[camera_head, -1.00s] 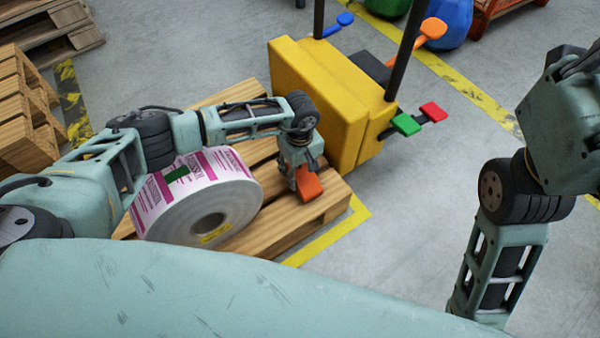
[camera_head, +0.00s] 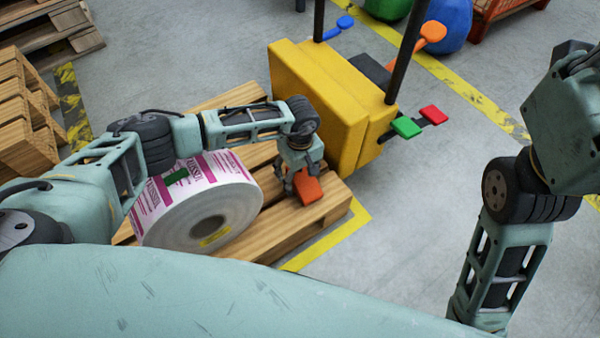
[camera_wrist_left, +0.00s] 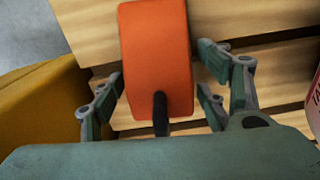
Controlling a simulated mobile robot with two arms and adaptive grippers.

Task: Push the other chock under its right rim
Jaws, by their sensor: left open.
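An orange chock (camera_head: 308,187) lies on the wooden pallet (camera_head: 285,230), to the right of the label roll (camera_head: 200,205) and apart from it. The roll is white with pink print and lies on its side on the pallet. My left gripper (camera_head: 298,180) is low over the chock. In the left wrist view the chock (camera_wrist_left: 157,60) lies between the two open fingers of my left gripper (camera_wrist_left: 165,88), with gaps on both sides. Only the roll's edge (camera_wrist_left: 314,95) shows there, at the right. My right gripper is out of view; only its arm shows.
A yellow machine (camera_head: 325,105) with black posts stands just behind the chock, with green (camera_head: 406,127) and red (camera_head: 433,114) pedals at its right. Stacked pallets (camera_head: 25,120) stand at the left.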

